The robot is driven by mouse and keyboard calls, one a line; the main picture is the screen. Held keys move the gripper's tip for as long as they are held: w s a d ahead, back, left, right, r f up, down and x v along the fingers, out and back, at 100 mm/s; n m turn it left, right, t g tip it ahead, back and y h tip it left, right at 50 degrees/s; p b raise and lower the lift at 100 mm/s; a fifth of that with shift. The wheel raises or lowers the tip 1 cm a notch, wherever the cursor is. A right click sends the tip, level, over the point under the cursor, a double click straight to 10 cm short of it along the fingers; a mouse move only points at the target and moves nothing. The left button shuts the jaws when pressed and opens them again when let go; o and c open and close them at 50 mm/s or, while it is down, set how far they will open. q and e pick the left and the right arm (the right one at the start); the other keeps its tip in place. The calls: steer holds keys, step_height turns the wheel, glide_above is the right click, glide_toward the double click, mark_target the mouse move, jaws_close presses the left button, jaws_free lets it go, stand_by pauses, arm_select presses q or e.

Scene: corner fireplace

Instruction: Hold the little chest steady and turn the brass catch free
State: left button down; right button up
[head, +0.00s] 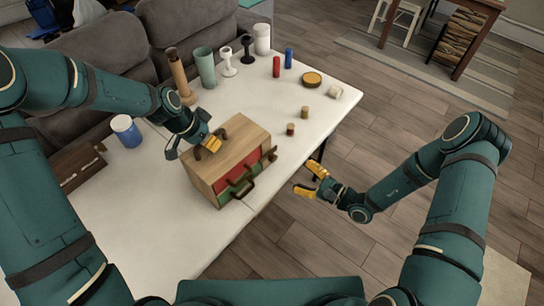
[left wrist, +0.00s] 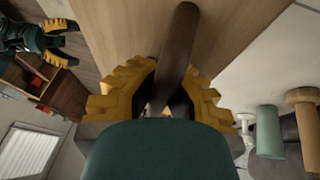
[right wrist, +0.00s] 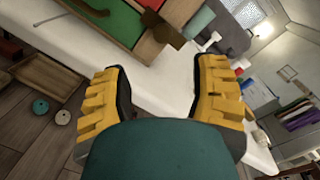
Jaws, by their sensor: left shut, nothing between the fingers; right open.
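The little chest (head: 213,173) is a light wooden box standing upright on the white table, with red and green drawer fronts on its right side and dark handles. Its drawers also show at the top of the right wrist view (right wrist: 112,20).
The white table (head: 300,110) carries a blue-and-white cup (head: 126,131) and a dark wooden box (head: 78,166) at left. A green vase (head: 204,68), candlesticks and several small cylinders stand at the back. A grey sofa is behind. Open floor lies at right.

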mark_target(275, 159)
steer(key=w+a+m, duration=0.2)
steer(key=a+m, duration=0.1)
steer(key=w+a+m+t+h, duration=0.1)
steer(key=w+a+m, duration=0.1)
steer(key=a+m, duration=0.1)
steer(key=w+a+m+t, duration=0.1)
steer(key=w+a+m, duration=0.1)
steer(key=m, duration=0.3)
steer(key=shift+w+a+r+h, duration=0.3)
steer(key=shift+w+a, duration=0.1)
steer(key=shift+a, duration=0.15)
